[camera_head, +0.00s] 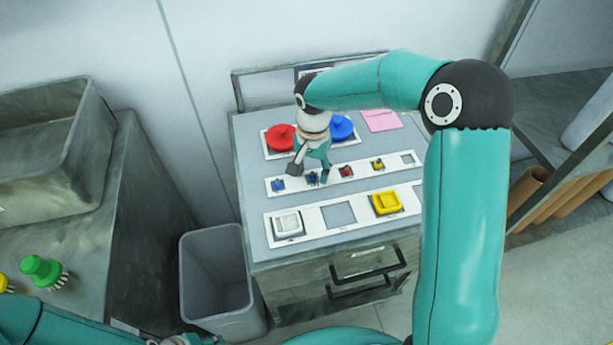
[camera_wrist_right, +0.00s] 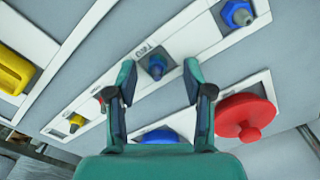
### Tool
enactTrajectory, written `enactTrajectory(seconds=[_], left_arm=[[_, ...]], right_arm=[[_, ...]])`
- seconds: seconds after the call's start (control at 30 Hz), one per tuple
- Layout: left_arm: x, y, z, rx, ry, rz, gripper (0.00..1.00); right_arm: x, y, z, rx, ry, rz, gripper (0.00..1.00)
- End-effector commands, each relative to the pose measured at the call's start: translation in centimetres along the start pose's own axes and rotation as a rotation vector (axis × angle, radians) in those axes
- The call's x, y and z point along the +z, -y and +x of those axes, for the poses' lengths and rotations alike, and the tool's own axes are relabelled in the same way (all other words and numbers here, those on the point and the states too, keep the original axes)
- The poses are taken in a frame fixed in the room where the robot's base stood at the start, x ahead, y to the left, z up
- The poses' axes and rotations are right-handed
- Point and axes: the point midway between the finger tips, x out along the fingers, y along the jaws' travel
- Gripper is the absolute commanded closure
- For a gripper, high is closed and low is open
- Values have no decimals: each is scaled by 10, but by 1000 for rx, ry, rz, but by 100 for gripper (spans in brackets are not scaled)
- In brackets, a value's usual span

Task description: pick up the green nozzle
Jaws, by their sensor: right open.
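My right gripper (camera_head: 311,170) is open above the narrow strip of small nozzles, pointing down. In the right wrist view its fingers (camera_wrist_right: 158,75) stand apart on either side of a small dark blue nozzle (camera_wrist_right: 155,65) in a labelled slot; I cannot tell how far above it they are. I see no clearly green nozzle on the strip. A brighter blue nozzle (camera_head: 278,185), a red one (camera_head: 346,171) and a yellow one (camera_head: 378,164) sit in other slots. A green, pronged object (camera_head: 42,270) stands on the left cabinet.
Large red (camera_head: 280,136) and blue (camera_head: 341,127) round pieces sit behind the strip. A white piece (camera_head: 287,223) and a yellow piece (camera_head: 387,202) sit in the front strip. A grey bin (camera_head: 215,272) stands left of the worktop.

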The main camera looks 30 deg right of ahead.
Motion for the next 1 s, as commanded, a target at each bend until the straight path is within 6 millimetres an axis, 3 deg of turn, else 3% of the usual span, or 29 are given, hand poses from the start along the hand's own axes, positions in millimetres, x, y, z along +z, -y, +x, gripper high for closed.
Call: enactTrajectory(seconds=[0.13,0.4,0.77,1.0], left_arm=[[0,0,0,0,0,0,60],[0,0,0,0,0,0,60],[0,0,0,0,0,0,60],[0,0,1,0,0,0,60]], right_arm=[[0,0,0,0,0,0,50],[0,0,0,0,0,-1,95],[0,1,-1,0,0,-2,96],[0,2,-16,-1,-1,-3,96]])
